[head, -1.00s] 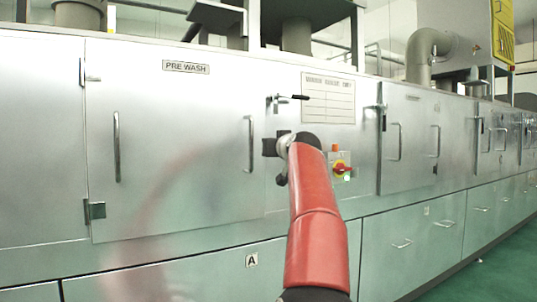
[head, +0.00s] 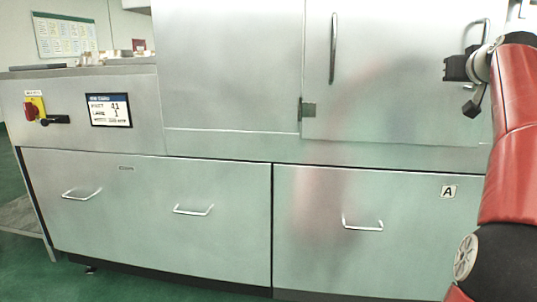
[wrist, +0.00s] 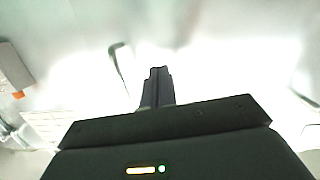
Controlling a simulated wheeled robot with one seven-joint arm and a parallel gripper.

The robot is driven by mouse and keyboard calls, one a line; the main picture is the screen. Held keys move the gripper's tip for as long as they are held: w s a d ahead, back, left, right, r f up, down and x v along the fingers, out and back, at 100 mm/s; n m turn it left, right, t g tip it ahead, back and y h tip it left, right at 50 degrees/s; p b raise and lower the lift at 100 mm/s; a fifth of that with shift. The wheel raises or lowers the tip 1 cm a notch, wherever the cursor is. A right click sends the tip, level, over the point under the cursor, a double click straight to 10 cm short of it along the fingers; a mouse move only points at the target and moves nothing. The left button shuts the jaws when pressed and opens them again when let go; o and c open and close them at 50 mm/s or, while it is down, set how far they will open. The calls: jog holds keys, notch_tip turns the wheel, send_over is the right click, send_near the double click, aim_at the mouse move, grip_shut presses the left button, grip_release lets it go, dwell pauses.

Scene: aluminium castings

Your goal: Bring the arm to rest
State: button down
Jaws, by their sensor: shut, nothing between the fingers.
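My red arm (head: 515,130) stands at the right edge of the head view, in front of the steel washing machine (head: 230,70). My gripper (head: 449,68) is the dark block at its upper end, near the door handle at upper right; whether it touches the machine cannot be told there. In the wrist view my gripper's two dark fingers (wrist: 157,75) are together with nothing between them. Behind them is a bright, washed-out metal surface with a handle (wrist: 120,68).
The machine has lower panels with handles (head: 362,223) and a label A (head: 448,191). At left are a screen (head: 109,110), a red and yellow switch (head: 35,109) and a black lever (head: 55,119). Green floor (head: 25,272) shows at lower left. A notice board (head: 65,36) hangs behind.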

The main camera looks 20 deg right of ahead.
jog(key=w+a+f+n+y, duration=0.1)
jog(key=w+a+f, duration=0.2)
jog(key=a, duration=0.3)
jog(key=w+a+f+n+g+y, duration=0.1)
jog(key=w+a+f, duration=0.1)
jog(key=a, duration=0.4)
jog(key=w+a+f+n+y, duration=0.1)
jog(key=w+a+f+y, duration=0.15)
jog(key=a, duration=0.35)
jog(key=s+a+f+n+g+y+p, duration=0.1)
jog(key=s+a+f, duration=0.1)
jog(key=a+f, duration=0.45)
jog(key=s+a+f+g+p, duration=0.1)
jog(key=s+a+f+g, duration=0.15)
jog(key=a, duration=0.75)
jog(key=s+a+f+n+g+y, duration=0.1)
jog(key=s+a+f, duration=0.5)
jog(key=s+f, duration=0.4)
jog(key=s+a+f+n+g+y+p, duration=0.1)
jog(key=s+a+f+g+y, duration=0.1)
jog(key=s+a+f, duration=0.4)
jog(key=s+f, duration=0.4)
